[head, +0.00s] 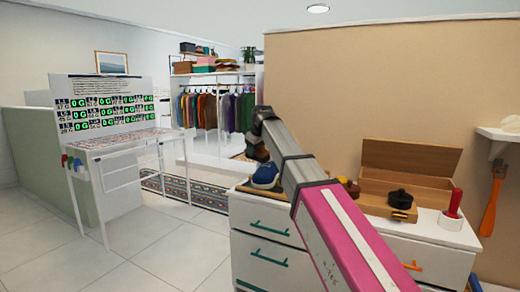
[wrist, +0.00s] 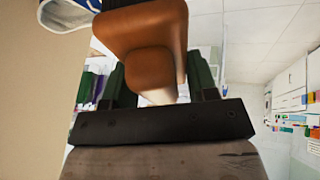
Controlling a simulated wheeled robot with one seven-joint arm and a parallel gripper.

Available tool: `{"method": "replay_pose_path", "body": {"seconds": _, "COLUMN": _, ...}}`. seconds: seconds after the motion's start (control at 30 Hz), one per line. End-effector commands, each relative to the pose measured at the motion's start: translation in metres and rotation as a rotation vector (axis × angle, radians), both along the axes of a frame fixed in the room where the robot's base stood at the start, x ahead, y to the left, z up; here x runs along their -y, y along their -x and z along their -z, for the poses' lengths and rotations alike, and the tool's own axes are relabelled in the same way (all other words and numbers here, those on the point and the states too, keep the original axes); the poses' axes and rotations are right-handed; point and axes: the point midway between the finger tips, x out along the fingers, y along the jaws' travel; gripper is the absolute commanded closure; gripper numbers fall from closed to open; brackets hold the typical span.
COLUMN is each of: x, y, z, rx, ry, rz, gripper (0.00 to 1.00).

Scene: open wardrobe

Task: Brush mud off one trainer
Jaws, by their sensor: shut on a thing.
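The trainer (head: 265,176), blue with a white sole edge, is on top of the white drawer unit (head: 262,212), partly hidden behind my arm. Part of the blue and white trainer (wrist: 68,14) shows at the top left of the wrist view. My gripper (wrist: 152,68) is shut on a smooth brown wooden brush (wrist: 145,30), with a dark green finger on each side.
An open wooden box (head: 410,172) stands right of my arm, with a black round tin (head: 400,199) at its front. A red-handled tool (head: 454,204) stands near the right end. A tan wall (head: 380,80) rises behind. A white desk (head: 125,143) stands left across open floor.

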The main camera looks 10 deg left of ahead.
Motion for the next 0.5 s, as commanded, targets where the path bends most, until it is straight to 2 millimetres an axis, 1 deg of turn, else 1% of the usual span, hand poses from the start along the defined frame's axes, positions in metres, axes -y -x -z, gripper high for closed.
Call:
{"method": "replay_pose_path", "body": {"seconds": 0.17, "x": 0.001, "y": -0.002, "z": 0.011, "rx": -0.001, "ry": 0.0, "rz": 0.0, "gripper": 0.66}}
{"method": "replay_pose_path", "body": {"seconds": 0.5, "x": 0.004, "y": -0.01, "z": 0.042, "rx": -0.003, "ry": 0.001, "rz": 0.0, "gripper": 0.66}}
